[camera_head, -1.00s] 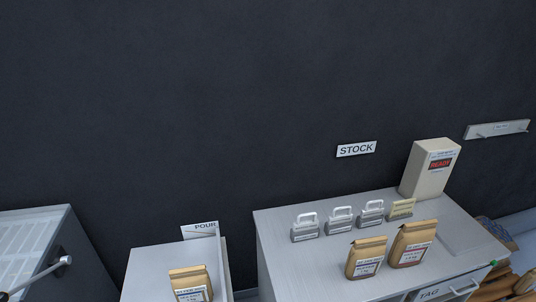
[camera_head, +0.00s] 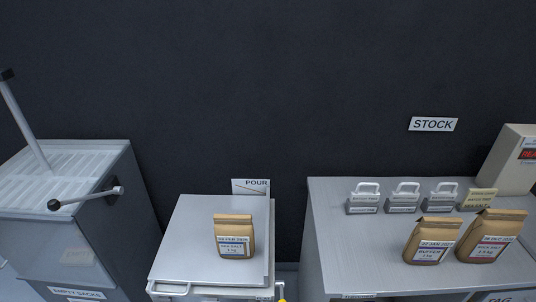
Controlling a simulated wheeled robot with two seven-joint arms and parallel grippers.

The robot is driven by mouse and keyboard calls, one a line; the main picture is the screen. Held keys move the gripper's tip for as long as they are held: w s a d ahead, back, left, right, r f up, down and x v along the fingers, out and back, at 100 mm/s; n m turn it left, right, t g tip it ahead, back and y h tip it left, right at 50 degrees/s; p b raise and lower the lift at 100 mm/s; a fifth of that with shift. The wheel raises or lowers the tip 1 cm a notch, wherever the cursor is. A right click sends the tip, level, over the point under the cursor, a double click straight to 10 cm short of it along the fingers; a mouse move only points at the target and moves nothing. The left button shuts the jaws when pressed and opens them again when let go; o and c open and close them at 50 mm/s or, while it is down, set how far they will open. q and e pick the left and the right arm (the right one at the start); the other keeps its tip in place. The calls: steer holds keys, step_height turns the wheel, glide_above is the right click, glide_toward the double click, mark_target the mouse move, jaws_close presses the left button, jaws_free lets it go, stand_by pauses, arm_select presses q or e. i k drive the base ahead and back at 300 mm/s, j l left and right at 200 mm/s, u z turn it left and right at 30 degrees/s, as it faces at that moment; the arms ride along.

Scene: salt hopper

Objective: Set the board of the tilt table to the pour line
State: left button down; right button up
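The tilt table's pale grey board (camera_head: 192,236) is at the lower centre-left, with a handle (camera_head: 172,289) along its front edge. A brown paper bag (camera_head: 234,240) with a white and blue label stands on the board. A plate marked POUR (camera_head: 250,187) with a slanted dark line stands at the board's back right corner. The board looks about level; its exact tilt against that line I cannot tell. Neither of my grippers is in view.
At the left stands a grey cabinet with a slatted top (camera_head: 70,178) and a lever (camera_head: 88,197) on its side. At the right, the stock table (camera_head: 335,215) holds several grey handled blocks and two brown bags (camera_head: 430,240). A dark gap separates the tables.

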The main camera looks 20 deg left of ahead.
mark_target(188, 253)
steer(key=u, duration=1.2)
